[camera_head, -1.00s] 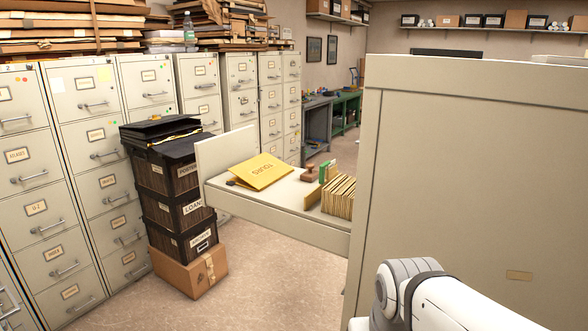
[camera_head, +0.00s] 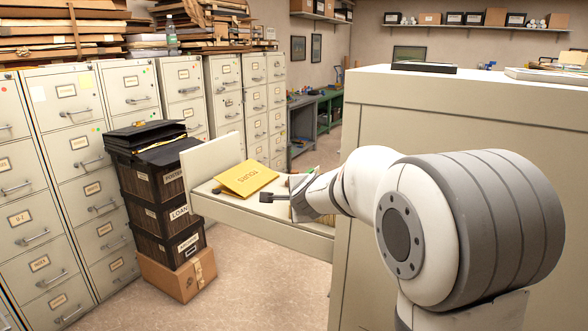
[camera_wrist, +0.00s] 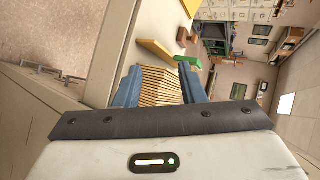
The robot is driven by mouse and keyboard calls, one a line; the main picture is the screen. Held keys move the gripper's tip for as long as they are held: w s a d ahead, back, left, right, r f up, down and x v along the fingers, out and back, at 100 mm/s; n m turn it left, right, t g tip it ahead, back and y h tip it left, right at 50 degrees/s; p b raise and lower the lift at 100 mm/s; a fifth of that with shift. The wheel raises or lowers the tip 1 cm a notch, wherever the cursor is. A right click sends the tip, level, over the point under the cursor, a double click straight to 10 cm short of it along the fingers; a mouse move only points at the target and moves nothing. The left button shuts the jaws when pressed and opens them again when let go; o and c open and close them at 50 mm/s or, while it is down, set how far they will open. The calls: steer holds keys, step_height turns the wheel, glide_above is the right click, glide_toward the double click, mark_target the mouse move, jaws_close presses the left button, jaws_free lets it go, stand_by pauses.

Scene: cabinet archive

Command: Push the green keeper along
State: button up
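The green keeper (camera_wrist: 187,60) shows in the wrist view as a small green piece beside the far end of a row of tan file cards (camera_wrist: 160,85) in the open drawer (camera_head: 262,217). In the head view, my arm mostly hides the keeper and cards. My gripper (camera_wrist: 159,68) is open in the wrist view, its two blue fingers apart with the cards seen between them. The keeper is beyond the right finger's tip. I cannot tell whether either finger touches anything. In the head view, my gripper (camera_head: 268,197) is over the drawer.
A yellow folder (camera_head: 245,178) lies in the drawer near its front panel. A brown stamp (camera_wrist: 183,35) stands near the keeper. A tan-yellow plate (camera_wrist: 155,48) is by the cards. Stacked dark boxes (camera_head: 165,205) stand left of the drawer. The large cabinet (camera_head: 420,115) is at right.

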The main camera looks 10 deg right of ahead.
steer(key=w+r+m+t+h+p, duration=0.1)
steer(key=w+m+t+h+p, duration=0.2)
steer(key=w+m, duration=0.9)
steer(key=w+f+m+h, duration=0.1)
steer(key=w+m+h, duration=0.1)
steer(key=m+h, duration=0.1)
steer(key=w+d+f+m+h+p, duration=0.1)
steer(key=w+f+m+h, duration=0.1)
steer(key=m, duration=0.4)
steer(key=w+d+f+m+h, duration=0.1)
steer(key=w+f+m+h, duration=0.1)
steer(key=m+h, duration=0.1)
steer(key=shift+w+d+m+h+p, duration=0.1)
steer(key=shift+w+m+h+p, duration=0.25)
steer(key=shift+m, duration=0.55)
steer(key=shift+p+x, duration=1.55)
steer(key=shift+x, duration=2.3)
steer(key=shift+s+f, duration=0.1)
steer(key=shift+f, duration=0.05)
steer(key=shift+c, duration=0.3)
jaws_close()
